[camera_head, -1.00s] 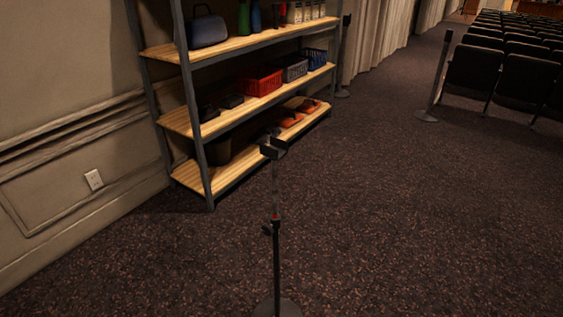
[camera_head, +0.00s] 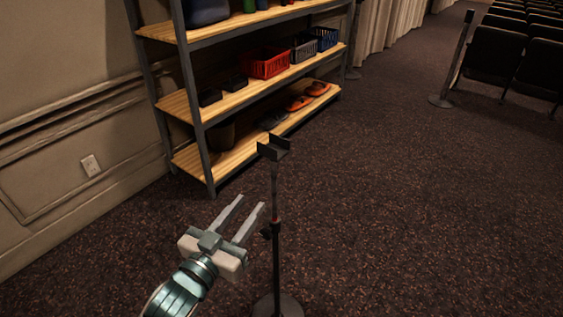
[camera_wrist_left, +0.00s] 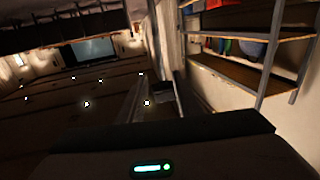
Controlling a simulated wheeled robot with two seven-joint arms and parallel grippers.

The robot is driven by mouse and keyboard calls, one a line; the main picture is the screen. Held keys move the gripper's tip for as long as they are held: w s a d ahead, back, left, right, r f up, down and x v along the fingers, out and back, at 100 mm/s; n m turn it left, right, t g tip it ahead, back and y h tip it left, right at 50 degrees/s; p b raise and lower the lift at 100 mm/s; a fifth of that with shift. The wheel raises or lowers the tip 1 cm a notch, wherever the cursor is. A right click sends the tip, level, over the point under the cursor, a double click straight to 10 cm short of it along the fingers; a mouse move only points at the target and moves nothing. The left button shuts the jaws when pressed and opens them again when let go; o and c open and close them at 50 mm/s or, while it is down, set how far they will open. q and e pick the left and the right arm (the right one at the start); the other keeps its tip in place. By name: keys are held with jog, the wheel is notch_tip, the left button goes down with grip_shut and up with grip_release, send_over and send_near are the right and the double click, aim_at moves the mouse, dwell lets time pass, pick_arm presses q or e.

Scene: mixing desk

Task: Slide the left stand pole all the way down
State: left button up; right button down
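One stand shows in the head view: a thin upper pole (camera_head: 275,192) with a dark cradle (camera_head: 273,150) on top. The pole runs into a darker lower tube (camera_head: 277,262), with a small reddish band and a side knob (camera_head: 266,232) at the joint. A round base (camera_head: 290,306) sits on the carpet. My left gripper (camera_head: 248,203) is open and empty, left of the pole near the joint, its fingers pointing up and right. I cannot tell if a fingertip touches the pole. The left wrist view is dark, with a blocky shape between the fingers. My right gripper is out of view.
A metal shelf with wooden boards (camera_head: 240,155) stands behind the stand against the wall, holding a red basket (camera_head: 266,64) and other items. A barrier post (camera_head: 456,65) and dark seats (camera_head: 497,55) are at upper right. The carpet (camera_head: 420,220) right of the stand is clear.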

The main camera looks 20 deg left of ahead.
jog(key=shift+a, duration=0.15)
